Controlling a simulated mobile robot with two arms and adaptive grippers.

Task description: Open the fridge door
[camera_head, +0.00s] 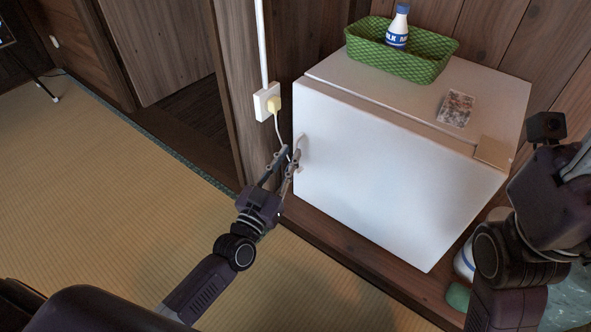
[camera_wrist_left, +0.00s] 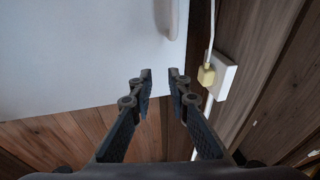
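The fridge is a small white box, and its closed front door (camera_head: 385,185) faces me in the head view. A pale handle (camera_head: 301,152) sits at the door's left edge; it also shows at the top of the left wrist view, as a handle (camera_wrist_left: 173,18) with its upper end cut off. My left gripper (camera_head: 288,155) is beside the handle, fingers pointing at it. In the left wrist view, my left gripper (camera_wrist_left: 160,75) is open with an empty gap, and the handle is beyond the fingertips. My right arm is at the right edge; its fingers are not visible.
A green basket (camera_head: 425,68) with a milk bottle (camera_head: 398,27) stands on the fridge. A wall outlet with a yellow plug (camera_head: 273,104) and a wooden post are close left of the handle. Tatami floor (camera_head: 120,190) is clear at the left. A green item (camera_head: 458,295) lies lower right.

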